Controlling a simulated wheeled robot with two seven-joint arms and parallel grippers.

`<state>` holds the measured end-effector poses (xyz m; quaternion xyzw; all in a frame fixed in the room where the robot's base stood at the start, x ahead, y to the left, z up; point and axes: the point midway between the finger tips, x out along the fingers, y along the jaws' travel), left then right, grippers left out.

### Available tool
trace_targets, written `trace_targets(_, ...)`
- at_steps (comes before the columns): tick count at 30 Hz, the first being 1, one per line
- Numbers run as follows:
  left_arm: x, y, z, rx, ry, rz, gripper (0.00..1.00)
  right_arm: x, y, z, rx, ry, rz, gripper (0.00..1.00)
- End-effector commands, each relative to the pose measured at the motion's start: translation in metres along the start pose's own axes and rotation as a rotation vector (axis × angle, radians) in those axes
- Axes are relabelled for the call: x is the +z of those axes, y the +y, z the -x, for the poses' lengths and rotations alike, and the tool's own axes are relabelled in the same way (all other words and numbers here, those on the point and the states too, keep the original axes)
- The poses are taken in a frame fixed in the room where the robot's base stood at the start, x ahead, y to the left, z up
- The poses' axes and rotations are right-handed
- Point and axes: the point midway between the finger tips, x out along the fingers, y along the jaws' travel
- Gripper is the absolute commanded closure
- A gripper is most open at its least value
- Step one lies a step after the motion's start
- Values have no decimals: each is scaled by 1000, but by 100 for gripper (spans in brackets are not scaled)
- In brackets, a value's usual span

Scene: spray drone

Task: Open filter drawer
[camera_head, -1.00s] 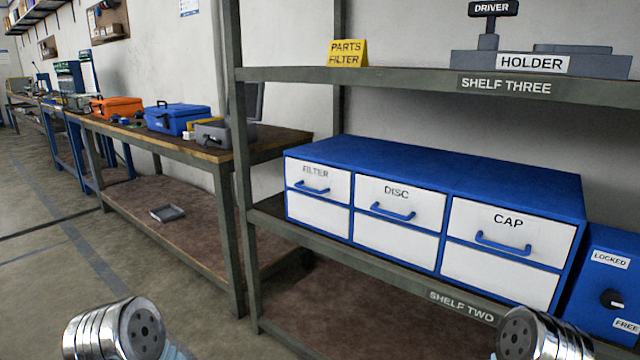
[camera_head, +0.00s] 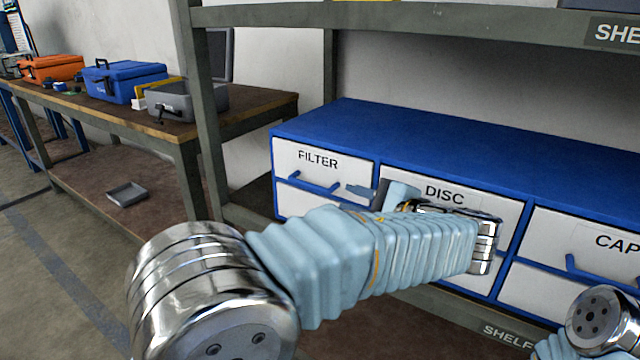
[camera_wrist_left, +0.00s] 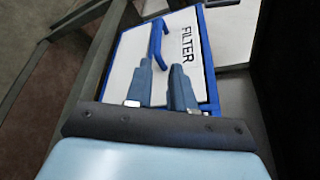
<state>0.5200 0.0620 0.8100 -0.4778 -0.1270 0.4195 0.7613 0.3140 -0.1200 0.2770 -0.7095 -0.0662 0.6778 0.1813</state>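The filter drawer (camera_head: 346,169) is the top left drawer of a blue cabinet with white fronts, labelled FILTER, and its front looks flush. Its blue bar handle (camera_head: 318,186) is partly visible in the head view. My left gripper (camera_head: 356,190) is just right of that handle, in front of the cabinet. In the left wrist view, my left gripper (camera_wrist_left: 162,67) has its two fingers apart with nothing between them. Their tips point at the filter drawer front (camera_wrist_left: 182,27), near the lower end of the handle (camera_wrist_left: 156,44), not clearly touching it. My right gripper is out of view.
The disc drawer (camera_head: 508,213) is partly behind my left arm. The cap drawer (camera_head: 590,239) is farther right. A shelf post (camera_head: 203,130) stands left of the cabinet. A workbench (camera_head: 250,118) with a grey case (camera_head: 180,103) and blue toolbox (camera_head: 125,83) is beyond.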

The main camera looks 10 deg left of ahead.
Motion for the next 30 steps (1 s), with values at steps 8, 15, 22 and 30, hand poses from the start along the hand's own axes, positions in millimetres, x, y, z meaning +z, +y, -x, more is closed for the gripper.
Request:
trace_targets(8, 0, 2, -62, 7, -3, -3, 77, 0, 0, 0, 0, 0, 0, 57)
trace_targets(15, -1, 2, -109, 5, 0, -3, 77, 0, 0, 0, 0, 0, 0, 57)
trace_targets(22, -1, 2, -128, 5, 1, -3, 77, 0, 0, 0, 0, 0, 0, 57)
trace_targets(30, -1, 3, -129, 5, 2, -3, 77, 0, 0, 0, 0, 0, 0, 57)
